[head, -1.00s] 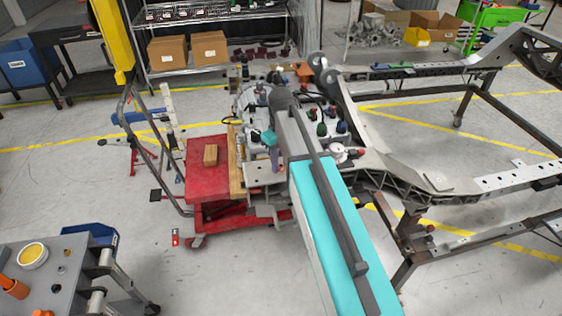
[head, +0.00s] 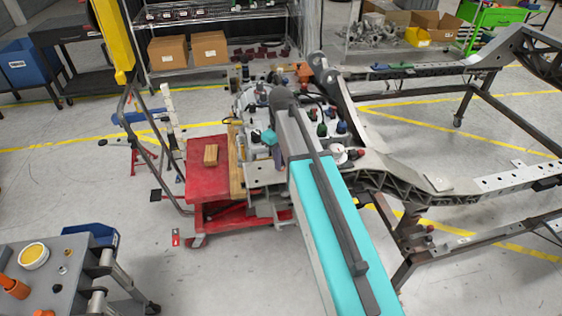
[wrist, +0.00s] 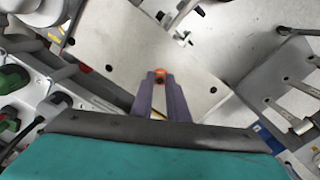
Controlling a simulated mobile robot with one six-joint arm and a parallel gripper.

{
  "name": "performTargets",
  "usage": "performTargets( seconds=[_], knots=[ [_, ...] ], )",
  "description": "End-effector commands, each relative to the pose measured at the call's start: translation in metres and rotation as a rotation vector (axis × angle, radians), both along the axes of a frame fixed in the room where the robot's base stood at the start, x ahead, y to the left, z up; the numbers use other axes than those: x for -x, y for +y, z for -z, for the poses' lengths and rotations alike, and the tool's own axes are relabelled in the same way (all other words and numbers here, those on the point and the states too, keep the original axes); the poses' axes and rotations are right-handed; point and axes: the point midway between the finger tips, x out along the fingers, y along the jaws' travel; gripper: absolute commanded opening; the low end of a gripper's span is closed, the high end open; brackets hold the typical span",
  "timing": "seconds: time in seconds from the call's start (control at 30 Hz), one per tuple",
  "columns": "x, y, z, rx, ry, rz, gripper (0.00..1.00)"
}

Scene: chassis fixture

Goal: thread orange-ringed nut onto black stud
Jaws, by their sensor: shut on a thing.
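My gripper (wrist: 160,88) shows in the wrist view with its two purple fingers close together, shut on the orange-ringed nut (wrist: 160,72). The nut's orange ring shows at the fingertips, with a dark spot just below it. The nut is over or against a flat pale metal plate with several dark holes. I cannot make out the black stud; the nut and fingers may hide it. I cannot tell whether the nut touches the plate. In the head view my arm covers much of the work area, and the nut cannot be made out there.
The pale metal plate (wrist: 115,50) fills the middle of the wrist view. Wrenches (wrist: 290,112) lie at the right, and green and red fittings sit at the left. In the head view a red cart (head: 212,180) stands left of the arm and a chassis frame (head: 420,178) right.

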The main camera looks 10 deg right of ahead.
Motion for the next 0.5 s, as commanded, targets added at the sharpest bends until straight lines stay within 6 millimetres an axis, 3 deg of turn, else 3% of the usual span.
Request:
performTargets(
  seconds=[0.5],
  knots=[
    [0.0,0.0,-0.022,0.0,0.0,0.001,0.0]
  ],
)
